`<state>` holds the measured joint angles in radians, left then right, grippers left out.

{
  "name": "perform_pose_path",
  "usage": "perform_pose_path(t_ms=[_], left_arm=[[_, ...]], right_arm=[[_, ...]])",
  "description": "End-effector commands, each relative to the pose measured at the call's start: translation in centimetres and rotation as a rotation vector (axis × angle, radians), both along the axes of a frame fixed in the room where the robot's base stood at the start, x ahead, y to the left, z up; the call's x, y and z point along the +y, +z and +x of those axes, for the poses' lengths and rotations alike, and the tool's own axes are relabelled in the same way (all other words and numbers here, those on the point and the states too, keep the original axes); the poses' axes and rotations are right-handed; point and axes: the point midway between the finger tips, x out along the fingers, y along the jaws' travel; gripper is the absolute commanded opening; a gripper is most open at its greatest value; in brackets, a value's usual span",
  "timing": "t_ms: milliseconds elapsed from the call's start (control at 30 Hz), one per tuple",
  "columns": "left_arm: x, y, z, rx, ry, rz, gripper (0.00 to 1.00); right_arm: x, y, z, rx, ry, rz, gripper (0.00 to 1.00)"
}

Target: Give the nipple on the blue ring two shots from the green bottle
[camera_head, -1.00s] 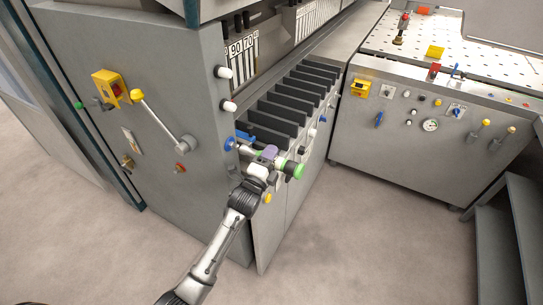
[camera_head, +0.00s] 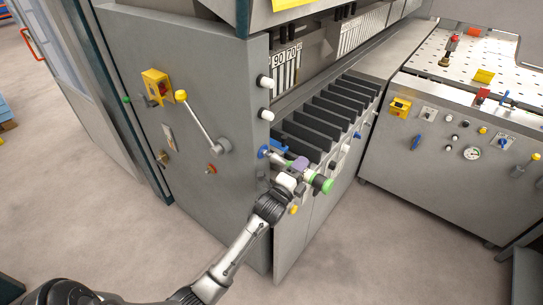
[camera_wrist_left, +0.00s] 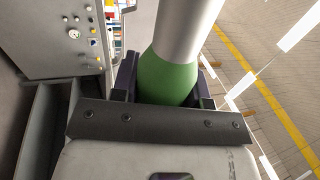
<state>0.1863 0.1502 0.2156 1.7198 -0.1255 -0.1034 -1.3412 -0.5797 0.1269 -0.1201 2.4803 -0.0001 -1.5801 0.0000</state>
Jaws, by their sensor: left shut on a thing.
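The blue ring (camera_head: 263,152) is on the right edge of the grey machine's side panel; its nipple is too small to make out. My left gripper (camera_head: 298,172) is shut on the green bottle (camera_head: 323,185), just right of the ring. The bottle lies sideways, with its green end to the right and a slim pale part to the left, toward the ring. I cannot tell whether its tip touches the nipple. In the left wrist view the bottle (camera_wrist_left: 168,78) shows as a green band and a grey cylinder between the dark fingers. My right gripper is out of view.
A lever with a yellow knob (camera_head: 181,96) and a yellow switch box (camera_head: 157,87) stick out from the side panel. White knobs (camera_head: 265,82) sit above the ring. Dark slats (camera_head: 330,112) run behind the gripper. The floor in front is clear.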

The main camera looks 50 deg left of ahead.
Motion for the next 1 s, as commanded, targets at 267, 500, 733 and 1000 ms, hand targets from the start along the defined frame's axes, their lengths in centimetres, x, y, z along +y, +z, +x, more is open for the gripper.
perform_pose_path(t_ms=[267,500,733,1000], left_arm=[[0.15,0.09,-0.04,-0.002,0.000,0.000,0.13],[0.20,0.11,-0.04,-0.002,0.000,0.000,0.13],[0.46,0.10,-0.10,-0.002,0.000,0.001,0.13],[0.82,0.08,-0.19,-0.002,0.000,0.000,0.13]], right_arm=[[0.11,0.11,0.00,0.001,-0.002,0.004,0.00],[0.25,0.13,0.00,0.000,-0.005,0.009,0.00],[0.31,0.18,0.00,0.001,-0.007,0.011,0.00],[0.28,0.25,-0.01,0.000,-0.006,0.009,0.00]])
